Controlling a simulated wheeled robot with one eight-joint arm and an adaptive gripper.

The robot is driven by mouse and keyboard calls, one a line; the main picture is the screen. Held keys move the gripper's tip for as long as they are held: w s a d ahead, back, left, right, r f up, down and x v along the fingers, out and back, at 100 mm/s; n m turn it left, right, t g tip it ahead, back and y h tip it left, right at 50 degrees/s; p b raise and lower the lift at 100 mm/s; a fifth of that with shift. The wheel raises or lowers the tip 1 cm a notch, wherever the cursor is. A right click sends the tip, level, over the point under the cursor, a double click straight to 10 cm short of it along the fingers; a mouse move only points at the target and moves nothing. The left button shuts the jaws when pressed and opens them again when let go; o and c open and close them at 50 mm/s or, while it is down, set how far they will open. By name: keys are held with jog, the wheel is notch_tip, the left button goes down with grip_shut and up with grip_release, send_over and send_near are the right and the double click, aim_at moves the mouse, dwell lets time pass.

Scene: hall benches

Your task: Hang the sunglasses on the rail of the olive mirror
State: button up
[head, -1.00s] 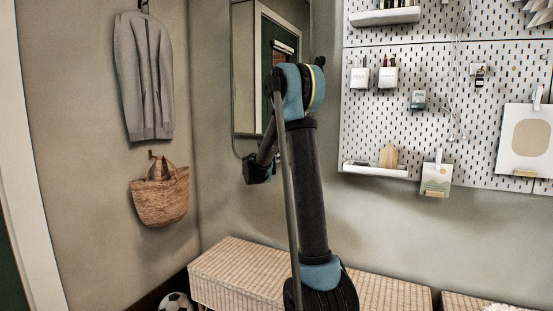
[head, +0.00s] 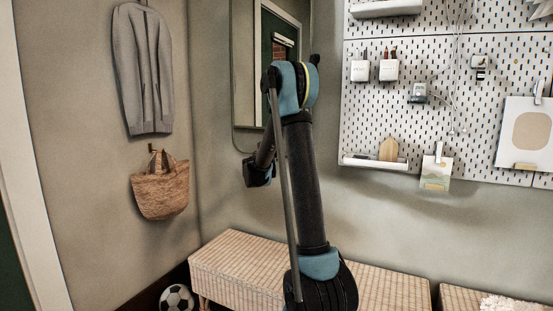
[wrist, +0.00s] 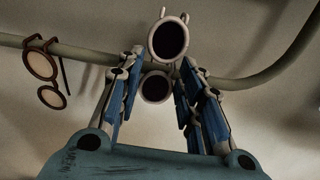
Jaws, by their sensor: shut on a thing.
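White-rimmed sunglasses (wrist: 168,40) with dark round lenses are between the fingers of my gripper (wrist: 160,75) in the wrist view, turned so one lens is above the other. My gripper is shut on them. The rail (wrist: 95,56) of the mirror runs across behind the sunglasses and curves upward at the right. I cannot tell whether the sunglasses touch it. In the head view the mirror (head: 244,75) stands on the wall behind my arm. My gripper and the sunglasses are not clearly visible there.
Brown round glasses (wrist: 41,66) hang on the rail to the left of my gripper. A wicker bench (head: 235,268) stands below the mirror. A pegboard (head: 450,110) is to the right; a grey jacket (head: 144,70) and basket (head: 161,190) hang to the left. A football (head: 176,298) lies low.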

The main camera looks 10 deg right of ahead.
jog(key=shift+f, duration=2.35)
jog(key=o, duration=1.2)
jog(key=shift+o, duration=0.2)
jog(key=v, duration=1.2)
